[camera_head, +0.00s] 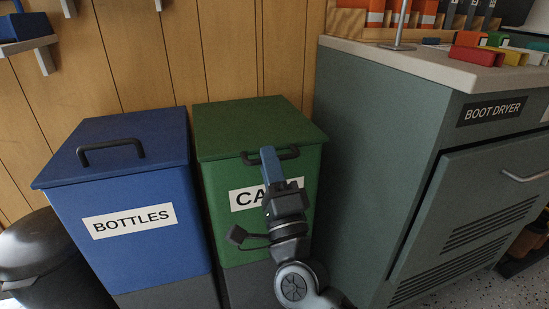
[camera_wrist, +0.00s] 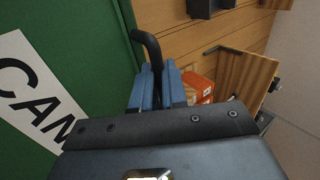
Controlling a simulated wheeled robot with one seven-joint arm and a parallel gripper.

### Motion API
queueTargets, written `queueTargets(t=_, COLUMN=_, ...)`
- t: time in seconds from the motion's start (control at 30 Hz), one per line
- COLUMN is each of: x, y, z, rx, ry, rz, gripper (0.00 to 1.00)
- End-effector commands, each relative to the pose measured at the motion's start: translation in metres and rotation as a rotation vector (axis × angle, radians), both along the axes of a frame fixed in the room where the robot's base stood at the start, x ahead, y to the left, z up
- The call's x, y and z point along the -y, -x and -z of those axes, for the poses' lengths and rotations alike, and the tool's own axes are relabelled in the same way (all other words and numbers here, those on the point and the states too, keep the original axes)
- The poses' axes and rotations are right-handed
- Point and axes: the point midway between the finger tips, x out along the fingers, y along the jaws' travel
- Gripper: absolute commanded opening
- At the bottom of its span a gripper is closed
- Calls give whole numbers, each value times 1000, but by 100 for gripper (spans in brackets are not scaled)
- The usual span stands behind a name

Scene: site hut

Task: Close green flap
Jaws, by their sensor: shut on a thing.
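The green bin (camera_head: 222,240) stands between a blue bin and a grey cabinet, with a white label partly hidden by my arm. Its green flap (camera_head: 245,120) lies across the top, and no clear gap shows under it. A dark bar handle (camera_head: 290,153) sits at the flap's front edge. My gripper (camera_head: 267,153) reaches up in front of the bin, with its blue fingers shut on the handle. In the wrist view the dark handle (camera_wrist: 146,40) runs in between the blue fingers (camera_wrist: 156,88), beside the green bin front (camera_wrist: 85,45) with its "CAN" label.
The blue bin (camera_head: 165,255), labelled "BOTTLES", stands close on the left with its lid down. The boot dryer cabinet (camera_head: 380,160) stands close on the right. A black round bin (camera_head: 40,250) is at the far left. The wooden wall (camera_head: 150,50) is behind.

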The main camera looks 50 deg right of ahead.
Motion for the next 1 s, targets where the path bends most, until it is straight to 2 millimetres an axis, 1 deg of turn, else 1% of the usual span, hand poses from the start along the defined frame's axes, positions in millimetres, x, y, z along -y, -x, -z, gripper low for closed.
queueTargets(t=0.03, x=4, y=-2, z=22, rx=-40, ry=-16, rz=-1, gripper=0)
queueTargets(t=0.2, x=5, y=-1, z=23, rx=-41, ry=-15, rz=1, gripper=0)
queueTargets(t=0.23, x=5, y=-1, z=23, rx=-41, ry=-15, rz=1, gripper=13)
queueTargets(t=0.33, x=5, y=-1, z=23, rx=-41, ry=-16, rz=2, gripper=23)
queueTargets(t=0.57, x=4, y=0, z=23, rx=-40, ry=-15, rz=1, gripper=23)
queueTargets(t=0.67, x=-1, y=5, z=27, rx=-42, ry=-13, rz=-1, gripper=23)
queueTargets(t=1.0, x=-24, y=44, z=50, rx=-34, ry=-12, rz=-1, gripper=23)
